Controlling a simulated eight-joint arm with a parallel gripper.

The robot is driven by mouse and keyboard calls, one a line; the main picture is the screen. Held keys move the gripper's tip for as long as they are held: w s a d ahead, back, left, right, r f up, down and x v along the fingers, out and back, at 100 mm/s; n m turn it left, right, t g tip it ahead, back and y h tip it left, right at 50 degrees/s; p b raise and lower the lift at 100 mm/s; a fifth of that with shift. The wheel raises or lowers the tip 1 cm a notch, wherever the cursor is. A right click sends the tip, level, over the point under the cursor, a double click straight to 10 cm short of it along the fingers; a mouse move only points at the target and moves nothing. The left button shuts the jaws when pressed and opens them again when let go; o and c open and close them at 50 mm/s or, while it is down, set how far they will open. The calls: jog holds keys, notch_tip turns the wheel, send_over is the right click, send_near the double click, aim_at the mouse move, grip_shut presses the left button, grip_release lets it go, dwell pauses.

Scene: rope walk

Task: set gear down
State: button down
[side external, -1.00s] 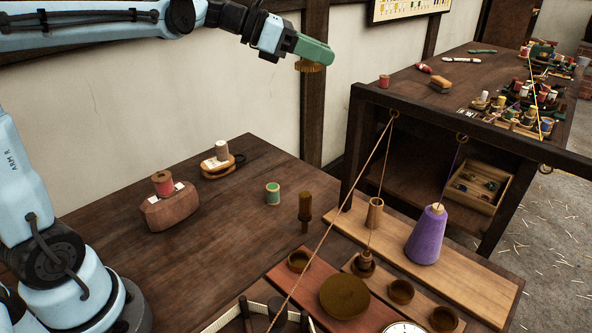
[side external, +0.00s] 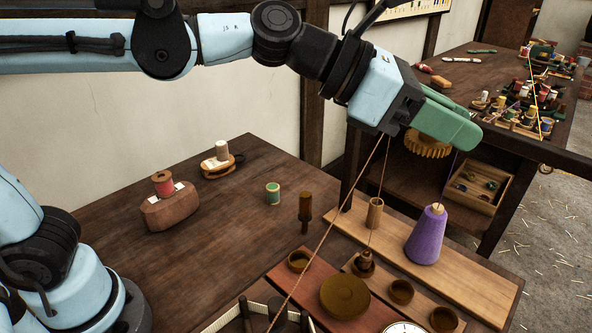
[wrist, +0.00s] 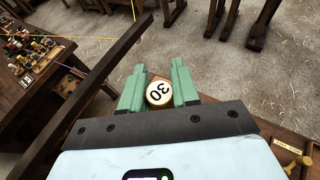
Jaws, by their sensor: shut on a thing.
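The gear (side external: 428,147) is a golden-brown toothed wheel, hanging below the green fingers of my gripper (side external: 456,122) in the side view. It is in the air, above the right part of the near bench and apart from it. In the wrist view, a round pale knob marked 30 (wrist: 159,93) sits between the two green fingers of my gripper (wrist: 159,70), which are shut on it. The gear's teeth are hidden in that view.
A purple cone of thread (side external: 426,238) and a wooden peg (side external: 375,213) stand on a plank (side external: 470,275) below. A taut cord (side external: 345,208) slants across the bench. A dark round disc (side external: 344,297) and small cups (side external: 401,291) lie in front. Bare bench top (side external: 225,255) is left.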

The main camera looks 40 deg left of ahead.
jog(key=s+d+m+g, duration=0.1)
jog(key=s+d, duration=0.5)
jog(key=s, duration=0.1)
notch_tip(320, 180, down, 17)
jog(key=shift+h, duration=0.3)
jog(key=w+a+f, duration=0.1)
jog(key=w+f, duration=0.1)
jog(key=w, duration=0.1)
jog(key=w+a+f, duration=0.1)
jog(key=w+f, duration=0.1)
jog(key=w, duration=0.2)
jog(key=w+a+f, duration=0.2)
jog(key=w+f, duration=0.1)
jog(key=shift+w+f, duration=0.1)
jog(key=shift+w, duration=0.25)
jog(key=shift+f, duration=2.05)
jog(key=shift+f, duration=0.4)
jog(key=shift+f, duration=0.25)
jog(key=c, duration=0.8)
grip_release()
jog(key=shift+s, duration=0.1)
jog(key=shift+c, duration=0.2)
jog(key=shift+r+g, duration=0.1)
jog(key=shift+g, duration=0.2)
